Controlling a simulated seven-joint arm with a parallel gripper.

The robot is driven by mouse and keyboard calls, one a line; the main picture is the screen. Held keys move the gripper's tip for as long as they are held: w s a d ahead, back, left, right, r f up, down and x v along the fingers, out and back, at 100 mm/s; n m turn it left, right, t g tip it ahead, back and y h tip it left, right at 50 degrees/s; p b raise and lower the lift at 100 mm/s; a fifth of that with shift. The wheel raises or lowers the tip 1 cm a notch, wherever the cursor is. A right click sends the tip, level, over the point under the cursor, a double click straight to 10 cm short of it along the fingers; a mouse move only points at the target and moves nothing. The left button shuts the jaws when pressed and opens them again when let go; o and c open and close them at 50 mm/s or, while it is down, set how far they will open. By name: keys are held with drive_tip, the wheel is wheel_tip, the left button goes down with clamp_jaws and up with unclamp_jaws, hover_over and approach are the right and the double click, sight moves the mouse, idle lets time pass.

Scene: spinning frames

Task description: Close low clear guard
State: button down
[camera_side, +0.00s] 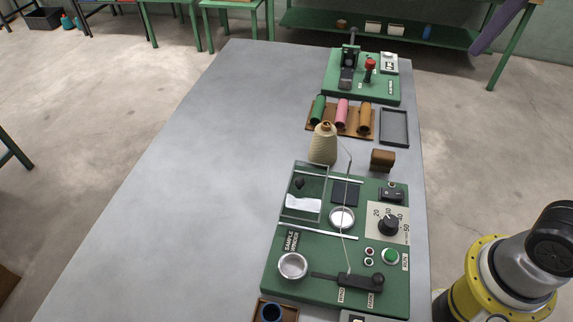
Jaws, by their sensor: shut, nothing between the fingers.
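The low clear guard (305,188) is a see-through panel with thin pale edges. It is at the left of the green sample winder board (283,262), at the left end of two pale rails (317,230). A white patch and a dark spot show in its area. To its right, a dark square (345,192) and a round pale disc (342,217) lie uncovered, with a thin thread running over the board. My gripper is out of view; only part of my arm shows at the lower right.
The winder board carries a black dial (388,224), a green button (390,256) and a black lever (370,282). Behind stand a yarn cone (323,145), colored spools (342,113), a grey tray (394,126) and a brown block (382,160). The table's left side is clear.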

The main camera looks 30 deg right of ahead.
drive_tip(key=w+a+r+n+g, duration=0.2)
drive_tip(key=w+a, duration=0.5)
drive_tip(key=w, duration=0.3)
drive_tip(key=w+a+f+n+g+h, duration=0.1)
drive_tip(key=w+a+f, duration=0.4)
drive_tip(key=a, duration=0.2)
drive_tip(key=w+a+f+n+g, duration=0.1)
drive_tip(key=w+a+f+g, duration=0.1)
drive_tip(key=w+a+f, duration=0.4)
drive_tip(key=n+h, duration=0.1)
drive_tip(key=n, duration=0.1)
hover_over(292, 186)
drive_tip(key=w, duration=0.1)
drive_tip(key=shift+g, duration=0.3)
drive_tip(key=shift+w+a+f, duration=0.1)
drive_tip(key=shift+a+f, duration=0.1)
drive_tip(key=shift+f, duration=4.35)
drive_tip(key=shift+a+f, duration=0.2)
drive_tip(key=shift+f, duration=4.3)
